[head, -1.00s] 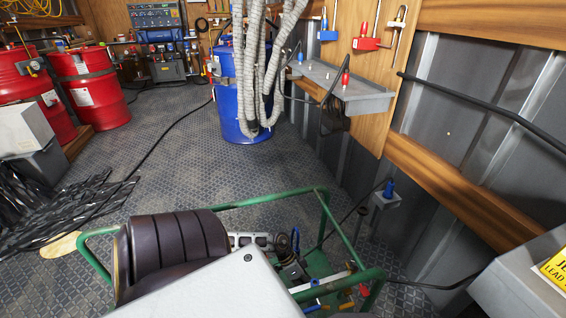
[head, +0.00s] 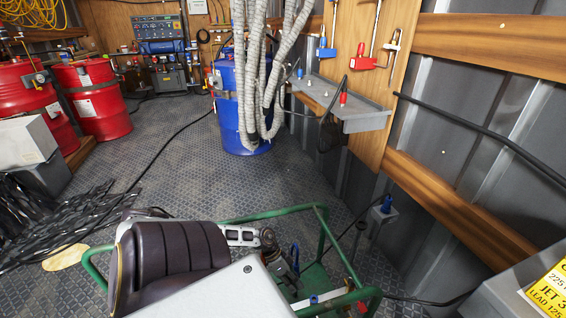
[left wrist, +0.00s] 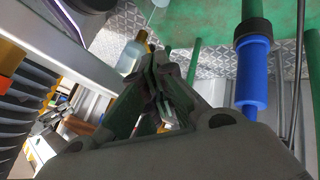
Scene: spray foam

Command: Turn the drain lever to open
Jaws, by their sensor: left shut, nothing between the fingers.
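My left gripper (head: 283,272) is low inside the green cart frame (head: 322,240), beside the dark seat. In the left wrist view its fingers (left wrist: 160,72) are together and empty. A blue cylindrical handle (left wrist: 252,75) with a black collar hangs to the right of the fingers, apart from them. A blue part (head: 295,256) also shows close to the gripper in the head view. I cannot tell for certain which part is the drain lever. My right gripper is not in view.
The dark seat (head: 178,252) and green rails crowd the gripper. A blue drum (head: 236,118) with grey hoses and a grey wall shelf (head: 350,105) stand beyond. Red drums (head: 92,97) are at the left. The patterned floor between is mostly clear, with a cable across it.

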